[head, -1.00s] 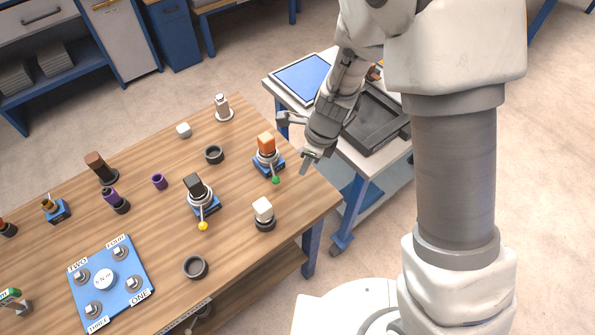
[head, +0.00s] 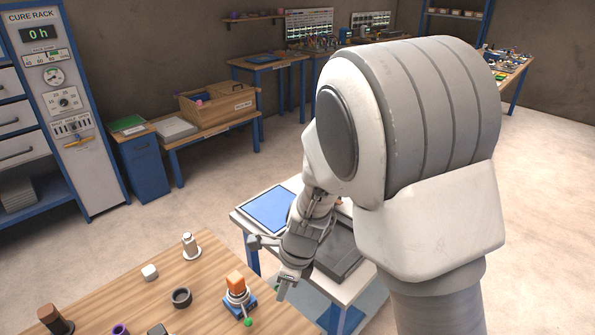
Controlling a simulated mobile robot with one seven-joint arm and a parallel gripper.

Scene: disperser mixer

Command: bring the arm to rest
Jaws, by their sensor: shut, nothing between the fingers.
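My arm rises at the right of the head view and bends down to the left over a small cart. My gripper (head: 284,287) hangs at its end, shut and empty. My arm's large white and grey upper links hide part of the cart and the floor behind.
The cart bears a blue panel (head: 268,208) and a dark tray (head: 341,251), close by my forearm. A cure rack (head: 58,100) stands at left; floor is open at right.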

